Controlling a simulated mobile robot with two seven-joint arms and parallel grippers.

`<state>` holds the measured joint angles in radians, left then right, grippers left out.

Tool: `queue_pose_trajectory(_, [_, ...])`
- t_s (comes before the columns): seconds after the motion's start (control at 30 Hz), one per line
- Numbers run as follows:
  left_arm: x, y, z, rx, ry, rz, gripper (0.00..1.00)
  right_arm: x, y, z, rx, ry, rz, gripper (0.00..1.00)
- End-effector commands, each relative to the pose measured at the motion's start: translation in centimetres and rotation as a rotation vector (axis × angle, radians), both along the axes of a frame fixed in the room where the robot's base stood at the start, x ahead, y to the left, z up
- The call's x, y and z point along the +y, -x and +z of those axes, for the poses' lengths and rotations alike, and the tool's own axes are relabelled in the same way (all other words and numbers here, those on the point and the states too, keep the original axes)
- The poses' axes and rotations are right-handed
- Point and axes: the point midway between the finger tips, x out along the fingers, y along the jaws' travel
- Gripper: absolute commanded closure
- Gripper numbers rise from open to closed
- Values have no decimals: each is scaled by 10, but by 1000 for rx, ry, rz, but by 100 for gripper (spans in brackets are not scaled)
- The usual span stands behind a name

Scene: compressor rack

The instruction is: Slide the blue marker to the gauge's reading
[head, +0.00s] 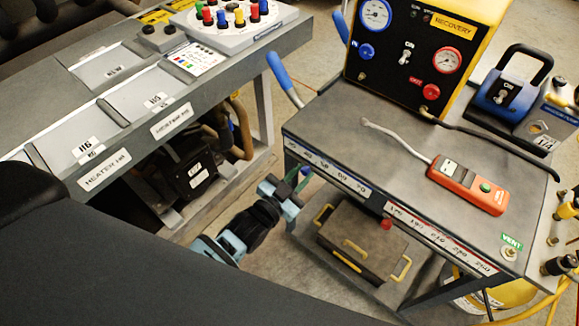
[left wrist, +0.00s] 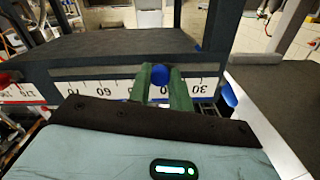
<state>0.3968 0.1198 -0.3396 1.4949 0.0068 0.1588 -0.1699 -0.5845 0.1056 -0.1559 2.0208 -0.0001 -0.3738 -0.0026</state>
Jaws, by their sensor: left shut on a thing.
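My left gripper (head: 292,188) is at the front edge of the grey cart, by the blue-edged scale strip (head: 326,167). In the left wrist view its green fingertips (left wrist: 160,88) are shut on the blue marker (left wrist: 159,74), a round knob at the slot above the scale. The marker stands between the 30 and 60 labels; the fingers cover the numbers between. The blue-rimmed gauge (head: 376,14) is on the black panel at the back; its needle is too small to read. My right gripper is not in view.
A red marker (head: 387,224) sits at the red-edged scale (head: 440,240) further right. A red-rimmed gauge (head: 447,60) shares the panel. An orange handheld detector (head: 467,185) lies on the cart top. A toolbox (head: 362,243) stands on the shelf below. A heater bench (head: 150,100) is at left.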

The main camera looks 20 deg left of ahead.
Motion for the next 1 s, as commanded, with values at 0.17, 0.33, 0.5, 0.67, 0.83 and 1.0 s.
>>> queue_pose_trajectory(0.17, [-41,15,0,4,4,0,100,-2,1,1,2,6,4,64])
queue_pose_trajectory(0.33, [-60,22,-1,2,0,0,100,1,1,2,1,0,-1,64])
queue_pose_trajectory(0.5, [-64,24,-1,3,-2,0,100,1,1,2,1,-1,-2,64])
queue_pose_trajectory(0.67, [-63,23,-1,3,-2,0,100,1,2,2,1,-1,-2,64])
queue_pose_trajectory(0.83, [-63,23,-1,3,-2,0,62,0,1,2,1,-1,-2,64])
queue_pose_trajectory(1.0, [-63,23,0,2,-2,0,57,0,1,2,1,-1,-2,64])
